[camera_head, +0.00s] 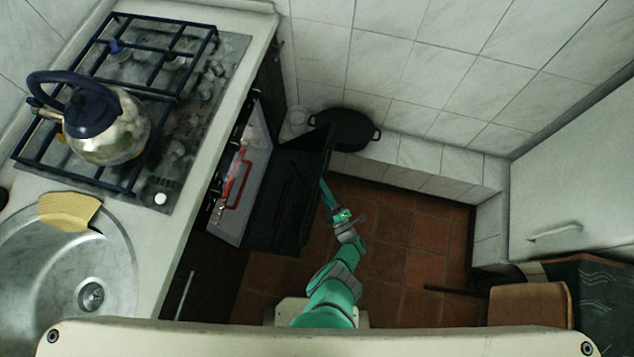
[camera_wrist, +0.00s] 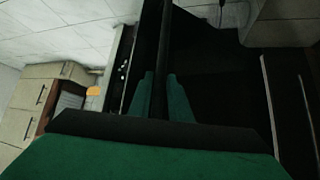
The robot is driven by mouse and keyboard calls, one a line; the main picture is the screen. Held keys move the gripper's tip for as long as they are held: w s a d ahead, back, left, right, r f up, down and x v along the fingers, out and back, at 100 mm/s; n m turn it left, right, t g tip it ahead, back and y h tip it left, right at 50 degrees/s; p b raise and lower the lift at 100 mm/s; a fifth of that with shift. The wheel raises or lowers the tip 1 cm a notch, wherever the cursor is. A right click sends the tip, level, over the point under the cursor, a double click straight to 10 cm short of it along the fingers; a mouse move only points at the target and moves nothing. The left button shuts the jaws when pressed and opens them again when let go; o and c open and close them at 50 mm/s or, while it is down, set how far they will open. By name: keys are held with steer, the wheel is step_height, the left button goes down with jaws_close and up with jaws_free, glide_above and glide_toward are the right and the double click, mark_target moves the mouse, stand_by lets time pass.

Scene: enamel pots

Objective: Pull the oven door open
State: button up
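The oven door (camera_head: 290,195) is a dark panel standing partly open, swung out from the oven front below the hob. Behind it the oven opening shows a pale surround with a red-edged piece (camera_head: 237,180). My gripper (camera_head: 327,190) is at the door's outer edge, on the floor side. In the wrist view, the two green fingers of my gripper (camera_wrist: 160,98) lie close on either side of a narrow dark strip of the door (camera_wrist: 164,50), with no clear gap. The exact contact is hidden in shadow.
A kettle (camera_head: 105,125) stands on the hob (camera_head: 185,125), with a yellow sponge (camera_head: 68,211) by the sink (camera_head: 60,265). A black pot (camera_head: 345,130) sits by the tiled wall beyond the door. A wooden stool (camera_head: 530,303) is at right. Tiled floor (camera_head: 410,235) is clear right of the door.

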steer(key=shift+w+d, duration=0.1)
steer(key=shift+s, duration=0.4)
steer(key=r+v, duration=0.2)
steer(key=v, duration=1.4)
steer(key=shift+s+d, duration=0.25)
steer(key=shift+d, duration=0.05)
steer(key=shift+r, duration=0.15)
